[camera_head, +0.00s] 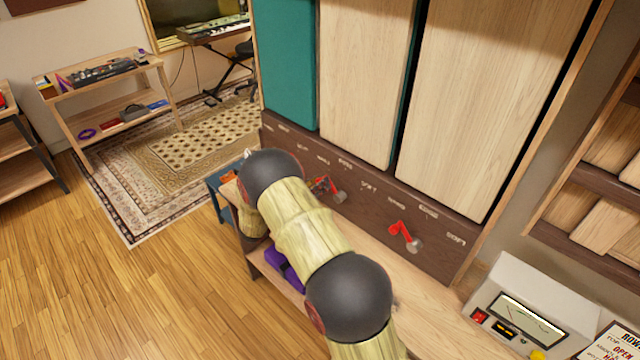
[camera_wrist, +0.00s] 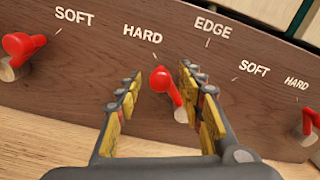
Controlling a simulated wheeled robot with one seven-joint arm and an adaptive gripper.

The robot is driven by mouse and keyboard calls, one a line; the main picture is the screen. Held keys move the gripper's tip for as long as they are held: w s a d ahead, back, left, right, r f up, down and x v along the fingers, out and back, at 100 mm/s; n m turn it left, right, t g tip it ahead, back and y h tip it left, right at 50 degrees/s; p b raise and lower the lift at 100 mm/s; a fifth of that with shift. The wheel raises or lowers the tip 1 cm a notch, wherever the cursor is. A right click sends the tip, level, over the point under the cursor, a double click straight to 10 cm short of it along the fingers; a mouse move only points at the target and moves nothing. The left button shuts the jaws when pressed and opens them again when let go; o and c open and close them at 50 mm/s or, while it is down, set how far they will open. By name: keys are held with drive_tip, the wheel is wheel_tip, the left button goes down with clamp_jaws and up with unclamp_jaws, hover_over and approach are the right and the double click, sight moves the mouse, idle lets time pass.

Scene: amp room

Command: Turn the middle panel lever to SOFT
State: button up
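The middle lever (camera_wrist: 160,80) is red with a round knob and a pale pivot on the dark wood strip (camera_wrist: 90,75). It leans up-left toward the HARD mark; EDGE is above right, and SOFT is farther right. My gripper (camera_wrist: 160,82) is open, with one yellow-padded finger on each side of this lever. I cannot tell whether either finger touches it. In the head view a red lever (camera_head: 322,186) shows just right of my arm and seems to be the same one; my arm hides the gripper there.
Another red lever (camera_wrist: 22,44) is at the left, and one (camera_wrist: 308,122) at the right, also in the head view (camera_head: 402,232). Tall panels (camera_head: 365,80) rise above the strip. A wooden ledge (camera_head: 430,300) runs below, with a white meter box (camera_head: 530,295) at its right.

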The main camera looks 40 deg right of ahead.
drive_tip(key=shift+d, duration=0.8)
drive_tip(key=shift+c, duration=1.4)
clamp_jaws()
drive_tip(key=shift+w, duration=0.1)
